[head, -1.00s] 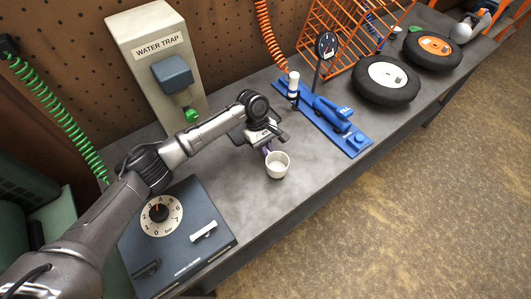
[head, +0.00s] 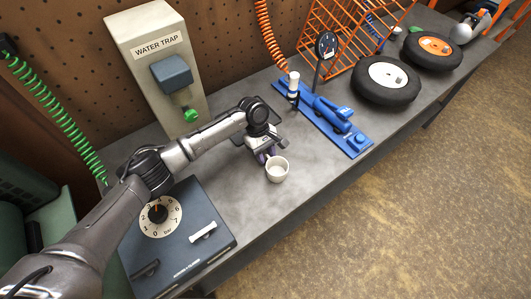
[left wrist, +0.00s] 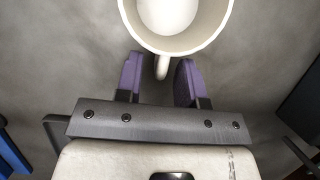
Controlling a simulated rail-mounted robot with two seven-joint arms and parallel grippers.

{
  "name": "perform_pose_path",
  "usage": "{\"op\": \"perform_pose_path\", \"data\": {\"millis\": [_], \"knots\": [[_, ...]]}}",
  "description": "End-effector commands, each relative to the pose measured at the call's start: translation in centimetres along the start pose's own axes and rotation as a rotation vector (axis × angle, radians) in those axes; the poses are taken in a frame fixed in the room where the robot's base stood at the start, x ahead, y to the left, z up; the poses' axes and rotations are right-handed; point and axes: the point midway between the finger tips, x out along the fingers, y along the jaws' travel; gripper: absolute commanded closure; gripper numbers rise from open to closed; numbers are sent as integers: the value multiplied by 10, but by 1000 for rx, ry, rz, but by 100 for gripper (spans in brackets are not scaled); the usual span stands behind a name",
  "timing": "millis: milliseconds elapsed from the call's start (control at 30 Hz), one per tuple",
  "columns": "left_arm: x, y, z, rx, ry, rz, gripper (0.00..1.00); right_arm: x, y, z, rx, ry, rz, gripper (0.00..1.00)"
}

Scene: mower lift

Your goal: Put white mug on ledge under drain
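The white mug (head: 278,170) stands upright on the grey bench in the head view. It also shows at the top of the left wrist view (left wrist: 182,42), empty, with its handle pointing at my gripper. My left gripper (head: 266,155) is at the mug's handle side. Its two purple fingers (left wrist: 160,82) are open, one on each side of the handle, with gaps between. The water trap (head: 155,65) stands against the pegboard with a green drain valve (head: 191,115) under its dark bowl. I cannot make out a ledge below the drain; my arm covers part of that area. My right gripper is not in view.
A dark panel with a dial (head: 175,232) lies on the bench at front left. A blue jack (head: 325,118) lies right of the mug, with two wheels (head: 387,80) beyond. Bare bench (head: 290,205) lies in front of the mug, up to its edge.

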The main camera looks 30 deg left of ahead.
Motion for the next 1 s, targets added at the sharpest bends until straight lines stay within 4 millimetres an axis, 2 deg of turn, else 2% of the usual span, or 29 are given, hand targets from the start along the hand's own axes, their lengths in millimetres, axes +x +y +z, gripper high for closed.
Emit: {"op": "perform_pose_path", "data": {"millis": [167, 367, 700, 1000], "knots": [[-2, 0, 0, 1, 1, 1, 65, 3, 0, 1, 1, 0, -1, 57], [-32, 0, 2, 0, 1, 3, 65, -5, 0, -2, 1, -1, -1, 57], [-93, 1, 2, 0, 0, 2, 65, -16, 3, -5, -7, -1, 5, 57], [-120, 0, 1, -1, 0, 0, 65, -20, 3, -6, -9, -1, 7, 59]]}}
